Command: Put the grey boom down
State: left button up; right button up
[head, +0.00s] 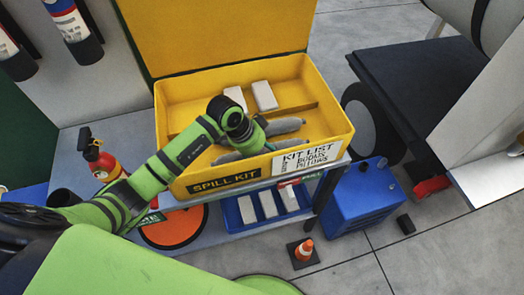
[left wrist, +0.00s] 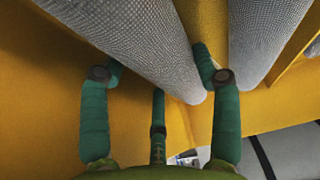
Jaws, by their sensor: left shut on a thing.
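My left gripper (left wrist: 160,75) reaches down into the yellow spill kit box. In the left wrist view its fingers stand on either side of a grey boom (left wrist: 130,45), a long textured roll, and are shut on it. A second grey boom (left wrist: 268,40) lies beside it, just past the right finger. In the head view, grey booms (head: 286,126) show inside the yellow box (head: 335,100), around the gripper. My wrist and hand partly hide them, and I cannot tell there whether the held boom touches the box floor. My right gripper is in neither view.
White-grey blocks (head: 264,95) lie at the back of the box, behind a divider. A blue case (head: 362,205) stands to the right, a red extinguisher (head: 100,160) to the left.

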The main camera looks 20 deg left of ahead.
pick_arm(q)
jog(key=shift+f, duration=0.1)
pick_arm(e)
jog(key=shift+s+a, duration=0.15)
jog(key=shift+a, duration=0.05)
pick_arm(q)
jog(key=o, duration=1.1)
jog(key=shift+o, duration=0.6)
jog(key=v, duration=1.2)
jog(key=shift+b, duration=0.45)
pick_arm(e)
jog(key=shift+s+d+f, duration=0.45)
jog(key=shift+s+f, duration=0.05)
